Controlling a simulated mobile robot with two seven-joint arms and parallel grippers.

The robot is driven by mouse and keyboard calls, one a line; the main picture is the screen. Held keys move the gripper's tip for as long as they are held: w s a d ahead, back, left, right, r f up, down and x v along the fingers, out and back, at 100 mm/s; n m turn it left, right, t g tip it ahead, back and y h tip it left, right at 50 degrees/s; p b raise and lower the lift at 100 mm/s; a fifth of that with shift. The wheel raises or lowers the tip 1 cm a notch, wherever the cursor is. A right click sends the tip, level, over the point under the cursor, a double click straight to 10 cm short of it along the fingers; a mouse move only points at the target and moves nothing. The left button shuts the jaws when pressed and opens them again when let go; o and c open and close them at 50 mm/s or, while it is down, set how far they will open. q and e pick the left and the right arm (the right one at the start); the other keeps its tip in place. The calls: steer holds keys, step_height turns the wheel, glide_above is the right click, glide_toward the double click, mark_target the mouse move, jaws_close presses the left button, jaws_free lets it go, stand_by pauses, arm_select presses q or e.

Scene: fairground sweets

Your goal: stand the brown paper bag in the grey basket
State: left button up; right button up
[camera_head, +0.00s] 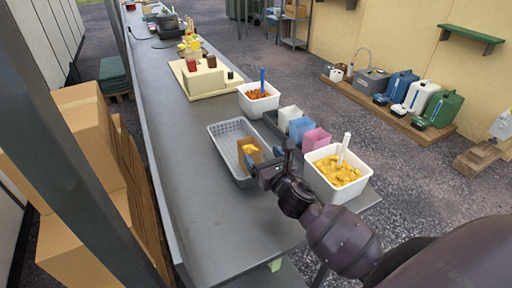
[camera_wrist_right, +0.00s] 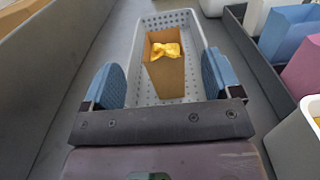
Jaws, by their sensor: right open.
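The brown paper bag (camera_wrist_right: 166,78) stands upright in the grey basket (camera_wrist_right: 192,24), with yellow pieces showing at its open top. In the head view the bag (camera_head: 246,149) is near the basket's (camera_head: 225,135) front end, partly hidden by my right gripper. My right gripper (camera_wrist_right: 163,85) is open, with its blue-padded fingers on either side of the bag and visible gaps to it. In the head view the right gripper (camera_head: 260,170) is at the basket's near end. My left gripper is not in view.
A white tub of yellow pieces (camera_head: 322,184) with a scoop stands right of my gripper. A dark tray (camera_head: 270,118) holds white, blue and pink bags beside the basket. A white tub of orange pieces (camera_head: 247,104) is behind. The counter left of the basket (camera_head: 185,150) is clear.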

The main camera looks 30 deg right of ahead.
steer(key=s, duration=0.2)
steer(key=shift+s+a, duration=0.1)
steer(key=shift+s, duration=0.25)
stand_by(0.4)
